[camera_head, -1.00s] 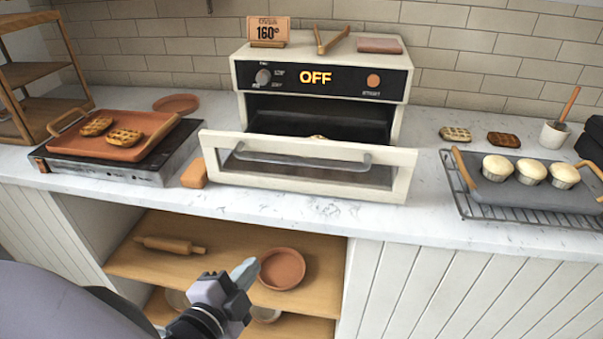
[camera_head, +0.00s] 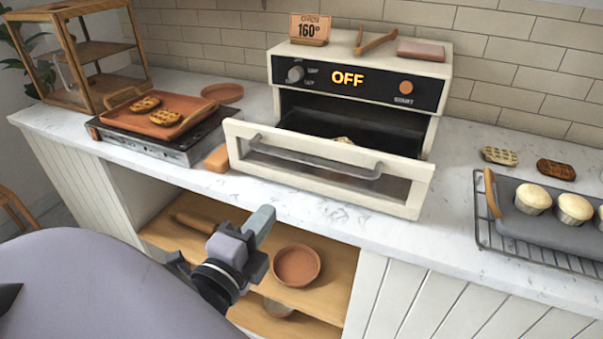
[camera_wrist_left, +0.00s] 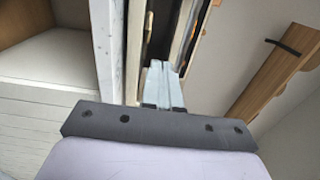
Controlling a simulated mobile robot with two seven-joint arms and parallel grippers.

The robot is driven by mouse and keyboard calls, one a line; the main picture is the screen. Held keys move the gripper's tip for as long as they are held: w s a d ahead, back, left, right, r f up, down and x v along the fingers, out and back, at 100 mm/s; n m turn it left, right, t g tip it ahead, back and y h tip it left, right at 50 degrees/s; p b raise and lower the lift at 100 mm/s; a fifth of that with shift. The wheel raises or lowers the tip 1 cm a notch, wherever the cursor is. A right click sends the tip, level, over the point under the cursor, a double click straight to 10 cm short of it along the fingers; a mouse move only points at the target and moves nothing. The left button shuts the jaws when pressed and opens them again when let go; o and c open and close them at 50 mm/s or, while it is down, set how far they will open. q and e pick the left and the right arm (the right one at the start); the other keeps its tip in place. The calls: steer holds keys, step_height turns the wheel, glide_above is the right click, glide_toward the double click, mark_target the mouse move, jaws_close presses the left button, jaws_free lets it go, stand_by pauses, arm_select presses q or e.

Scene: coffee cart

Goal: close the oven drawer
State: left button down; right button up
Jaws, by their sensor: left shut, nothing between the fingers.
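The oven (camera_head: 440,72) stands on the counter against the tiled wall, its display reading OFF. Its front drawer (camera_head: 408,190), cream-framed with a window and a grey bar handle (camera_head: 315,160), is pulled out toward me in the head view. Something pale lies inside, mostly hidden. My left gripper (camera_head: 262,222) is shut and empty, in front of the counter and below the drawer's left half, apart from it. In the left wrist view its fingers (camera_wrist_left: 161,84) are together, pointing toward a pale-framed edge that may be the drawer. My right gripper is not in view.
A griddle (camera_head: 165,150) with an orange tray of waffles is left of the oven. An orange block (camera_head: 217,158) lies beside the drawer. A grey tray of muffins (camera_head: 540,224) is at right. Shelves below hold a terracotta dish (camera_head: 296,265). Tongs (camera_head: 375,42) lie on the oven.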

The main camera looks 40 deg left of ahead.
mark_target(304, 165)
arm_select(q)
steer(key=p+x, duration=0.1)
steer(key=x, duration=1.2)
steer(key=shift+w+p, duration=0.3)
steer(key=shift+p, duration=0.05)
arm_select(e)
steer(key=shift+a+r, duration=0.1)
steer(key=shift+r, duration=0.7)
arm_select(q)
steer(key=shift+w, duration=0.15)
